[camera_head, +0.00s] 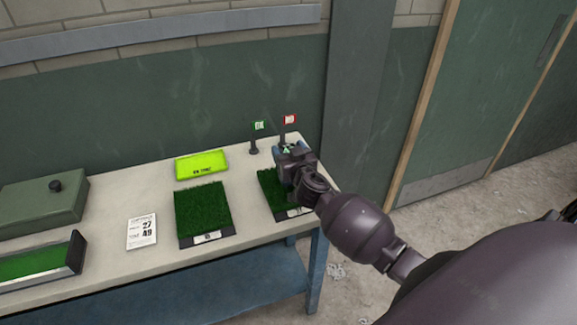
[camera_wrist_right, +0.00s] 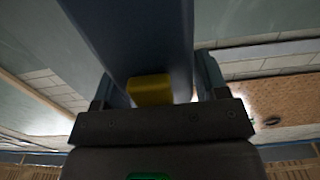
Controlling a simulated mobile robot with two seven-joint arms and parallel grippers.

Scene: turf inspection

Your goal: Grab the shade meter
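The shade meter looks to be the dark blue-grey body (camera_wrist_right: 135,40) with a yellow block in the right wrist view, filling the space between the fingers of my right gripper (camera_wrist_right: 155,85). The fingers lie against its two sides. In the head view my right gripper (camera_head: 284,151) is at the back right of the table, over the right turf tray (camera_head: 268,187). It covers part of that tray. Only a small bluish part of the meter shows there, so I cannot tell whether it touches the turf. My left gripper is not in view.
A green flag (camera_head: 259,127) and a red flag (camera_head: 289,119) stand close behind the gripper. A lime tray (camera_head: 202,165), a middle turf tray (camera_head: 203,211), a number card (camera_head: 142,231) and a green case (camera_head: 40,200) are on the table (camera_head: 110,197). The wall is close behind.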

